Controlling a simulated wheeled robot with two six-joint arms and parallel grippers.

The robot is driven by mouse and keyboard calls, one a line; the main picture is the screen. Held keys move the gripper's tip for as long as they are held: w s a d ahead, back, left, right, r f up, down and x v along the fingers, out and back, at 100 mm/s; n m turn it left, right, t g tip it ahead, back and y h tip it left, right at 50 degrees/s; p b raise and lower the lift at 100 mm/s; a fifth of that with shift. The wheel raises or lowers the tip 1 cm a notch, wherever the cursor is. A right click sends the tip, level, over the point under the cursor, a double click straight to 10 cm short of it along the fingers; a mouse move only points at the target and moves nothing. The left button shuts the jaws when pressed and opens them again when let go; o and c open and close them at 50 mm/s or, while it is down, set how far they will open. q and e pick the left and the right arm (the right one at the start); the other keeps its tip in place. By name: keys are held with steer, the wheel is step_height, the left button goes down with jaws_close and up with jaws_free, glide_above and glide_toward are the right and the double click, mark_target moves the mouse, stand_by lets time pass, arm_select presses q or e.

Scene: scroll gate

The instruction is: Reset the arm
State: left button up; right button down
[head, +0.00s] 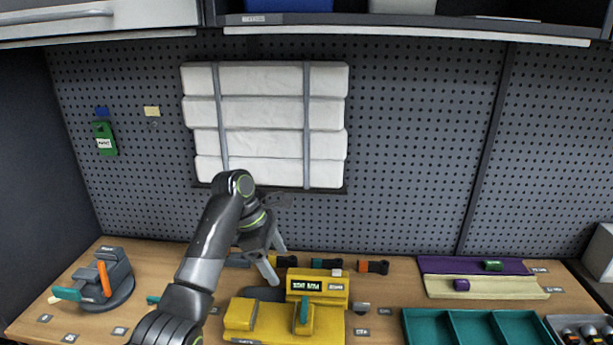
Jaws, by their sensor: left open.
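My left arm comes up from the bottom left of the head view and bends over the workbench. My left gripper (279,267) points down and to the right, its two fingers apart and nothing visible between them. It hangs in front of the pegboard, above and behind the yellow machine (240,314). I cannot tell how far it is from the bench top. My right arm and gripper are not in the picture.
A grey vise-like device (118,272) with an orange handle stands at the left. Purple (440,265) and cream (522,289) trays and a teal bin (428,318) are at the right. White rolls (265,115) hang on the pegboard (420,140) under a shelf (400,28).

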arm_select(q)
steer(key=s+a+f+m+t+y, duration=0.1)
steer(key=s+a+f+m, duration=0.4)
steer(key=s+f, duration=0.45)
steer(key=s+a+f+m+t+y, duration=0.1)
steer(key=s+a+f+m, duration=0.2)
steer(key=s+a+f, duration=0.6)
steer(key=s+a+m+t+y, duration=0.1)
steer(key=s+a+m+y, duration=0.2)
steer(key=s, duration=0.8)
steer(key=s+a+m+t+y, duration=0.1)
steer(key=s+a+m, duration=0.2)
steer(key=s+m, duration=0.55)
steer(key=s+a+f+n+g+b, duration=0.1)
steer(key=s+f+b, duration=0.1)
steer(key=f, duration=1.3)
steer(key=s+a+f+n+g+b, duration=0.1)
steer(key=f+n+b, duration=0.15)
steer(key=f, duration=1.35)
steer(key=s+d+f+b, duration=0.1)
steer(key=s+f+b, duration=0.2)
steer(key=s+f, duration=1.2)
step_height(320, 180, down, 3)
steer(key=shift+d+r+m+g+h+b, duration=0.1)
steer(key=shift+d+m+g+h+b, duration=0.2)
steer(key=shift+g, duration=0.1)
